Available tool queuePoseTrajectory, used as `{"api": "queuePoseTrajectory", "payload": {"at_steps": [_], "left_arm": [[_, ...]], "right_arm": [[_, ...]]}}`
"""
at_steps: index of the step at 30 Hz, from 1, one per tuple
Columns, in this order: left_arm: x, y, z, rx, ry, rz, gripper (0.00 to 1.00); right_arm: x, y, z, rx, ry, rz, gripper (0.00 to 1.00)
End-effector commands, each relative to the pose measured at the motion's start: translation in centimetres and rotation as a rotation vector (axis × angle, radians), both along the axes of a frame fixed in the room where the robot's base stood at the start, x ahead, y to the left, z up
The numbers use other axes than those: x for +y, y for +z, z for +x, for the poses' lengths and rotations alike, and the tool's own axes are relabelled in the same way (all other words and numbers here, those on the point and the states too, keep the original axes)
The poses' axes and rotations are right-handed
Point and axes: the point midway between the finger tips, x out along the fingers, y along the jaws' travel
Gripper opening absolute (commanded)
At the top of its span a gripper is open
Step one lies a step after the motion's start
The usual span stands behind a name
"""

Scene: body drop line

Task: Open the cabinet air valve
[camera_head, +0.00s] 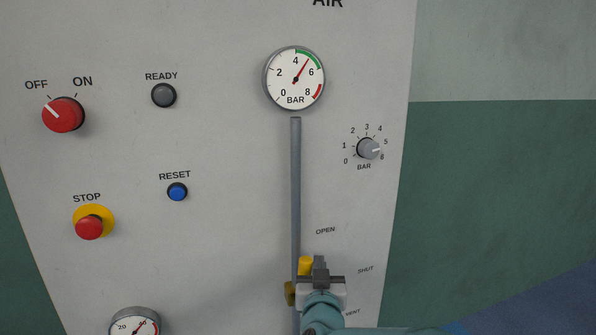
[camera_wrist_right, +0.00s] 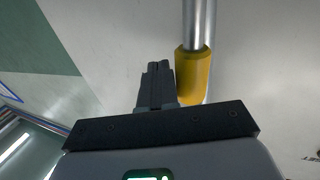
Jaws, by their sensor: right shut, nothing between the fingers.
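The air valve's yellow handle (camera_head: 305,265) is at the lower middle of the cabinet panel in the head view, in front of the grey pipe. Its brass-coloured body (camera_head: 290,293) shows just below. The labels OPEN, SHUT and VENT are to its right. My right gripper (camera_head: 320,267) is shut and empty, just right of the yellow handle, and hides part of the valve. In the right wrist view the shut fingers (camera_wrist_right: 158,72) stand beside a yellow part (camera_wrist_right: 192,75) with a metal bar above it. I cannot tell whether they touch. My left gripper is not in view.
The panel carries a pressure gauge (camera_head: 294,79) above the pipe (camera_head: 295,180), a grey BAR knob (camera_head: 368,149), a red OFF/ON switch (camera_head: 63,115), a blue RESET button (camera_head: 177,191) and a red STOP button (camera_head: 90,228). A second gauge (camera_head: 135,323) is at lower left.

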Motion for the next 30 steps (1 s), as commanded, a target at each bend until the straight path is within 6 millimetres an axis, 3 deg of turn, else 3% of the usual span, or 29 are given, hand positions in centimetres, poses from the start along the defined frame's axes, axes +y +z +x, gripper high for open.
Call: {"api": "queuePoseTrajectory", "payload": {"at_steps": [20, 30], "left_arm": [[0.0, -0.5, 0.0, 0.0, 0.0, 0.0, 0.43], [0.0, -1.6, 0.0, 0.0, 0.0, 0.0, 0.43]], "right_arm": [[-1.5, 0.1, 0.6, 0.0, -0.001, 0.0, 0.0], [-1.3, 0.0, -2.1, -0.001, 0.0, 0.0, 0.0]]}}
